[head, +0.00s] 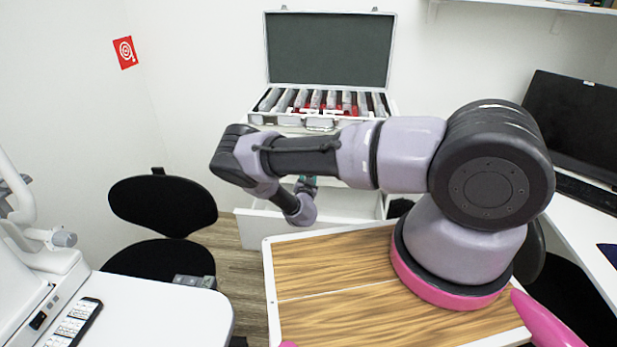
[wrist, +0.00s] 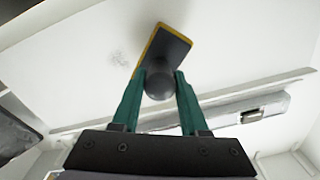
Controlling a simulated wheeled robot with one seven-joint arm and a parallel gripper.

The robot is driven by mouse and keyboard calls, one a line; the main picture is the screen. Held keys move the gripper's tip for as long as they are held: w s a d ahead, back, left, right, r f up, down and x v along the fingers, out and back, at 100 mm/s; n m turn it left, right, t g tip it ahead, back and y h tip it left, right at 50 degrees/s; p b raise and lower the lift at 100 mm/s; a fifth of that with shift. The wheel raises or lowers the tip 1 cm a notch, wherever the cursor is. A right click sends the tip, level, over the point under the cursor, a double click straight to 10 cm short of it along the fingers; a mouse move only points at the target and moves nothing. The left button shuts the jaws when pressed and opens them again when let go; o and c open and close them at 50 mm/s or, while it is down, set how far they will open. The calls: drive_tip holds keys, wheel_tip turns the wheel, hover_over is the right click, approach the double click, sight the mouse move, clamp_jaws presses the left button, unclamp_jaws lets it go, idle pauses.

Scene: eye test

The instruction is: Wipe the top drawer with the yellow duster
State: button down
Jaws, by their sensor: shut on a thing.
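In the wrist view, my gripper (wrist: 160,76) has its green fingers shut on the round dark knob of the yellow duster (wrist: 168,46). The duster has a dark flat back with a yellow edge and points away from the fingers. It is over the white inside of a drawer (wrist: 230,40), with a faint grey smudge (wrist: 118,58) just left of it. I cannot tell whether the duster touches the surface. In the head view, my gripper (head: 306,184) hangs down at the open white drawer (head: 256,228), partly hidden by my arm. The duster is not clear there.
An open case (head: 330,50) with rows of lenses stands on the cabinet above the drawer. A black chair (head: 163,205) is at left, beside a white table (head: 160,318). A monitor (head: 575,120) stands on the right desk. Drawer walls surround the gripper.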

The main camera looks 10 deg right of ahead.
drive_tip(key=shift+x, duration=1.05)
idle(0.5)
drive_tip(key=shift+s+d, duration=1)
drive_tip(key=shift+d, duration=1.8)
drive_tip(key=shift+w+a+r, duration=0.1)
drive_tip(key=shift+w+a, duration=0.25)
drive_tip(key=shift+a, duration=0.65)
drive_tip(key=shift+w+a, duration=0.35)
drive_tip(key=shift+a, duration=0.6)
drive_tip(key=shift+w+a+r, duration=0.1)
drive_tip(key=shift+w+a, duration=0.25)
drive_tip(key=shift+a, duration=0.65)
drive_tip(key=shift+s+d, duration=0.1)
drive_tip(key=shift+s, duration=0.05)
drive_tip(key=s+d, duration=0.1)
drive_tip(key=d, duration=0.5)
drive_tip(key=shift+s, duration=0.25)
